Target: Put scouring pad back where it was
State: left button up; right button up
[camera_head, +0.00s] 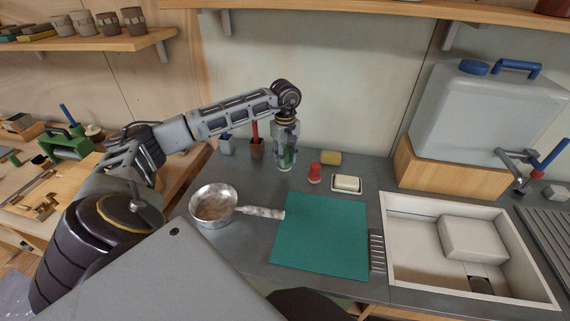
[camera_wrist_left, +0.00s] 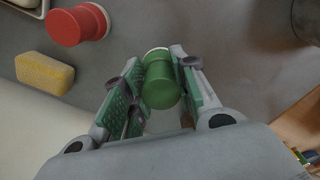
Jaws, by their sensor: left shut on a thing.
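My left gripper (camera_head: 286,160) is over the back of the grey counter, pointing down. It is shut on a green cylinder (camera_wrist_left: 162,82) with a pale rim, which shows between the pads in the left wrist view. I cannot tell whether its bottom touches the counter. No thing is plainly a scouring pad. A yellow block (camera_head: 331,158), perhaps a sponge or pad, lies by the back wall; it also shows in the left wrist view (camera_wrist_left: 44,73). A red cylinder (camera_head: 315,172) stands right of the gripper. A white dish (camera_head: 347,184) holds a pale block. My right gripper is out of view.
A teal mat (camera_head: 322,238) covers the middle of the counter, with a pan (camera_head: 213,204) to its left, its handle reaching the mat. A white sink (camera_head: 398,273) holding a white block is on the right.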

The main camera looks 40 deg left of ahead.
pick_arm(q)
notch_tip(320, 180, down, 3)
jog(key=shift+r, duration=0.15)
jog(key=shift+f, duration=0.45)
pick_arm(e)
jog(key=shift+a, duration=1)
pick_arm(q)
jog(key=shift+f, duration=0.1)
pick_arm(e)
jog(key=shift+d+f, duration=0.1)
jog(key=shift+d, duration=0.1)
pick_arm(q)
jog(key=o, duration=0.7)
jog(key=shift+o, duration=1.4)
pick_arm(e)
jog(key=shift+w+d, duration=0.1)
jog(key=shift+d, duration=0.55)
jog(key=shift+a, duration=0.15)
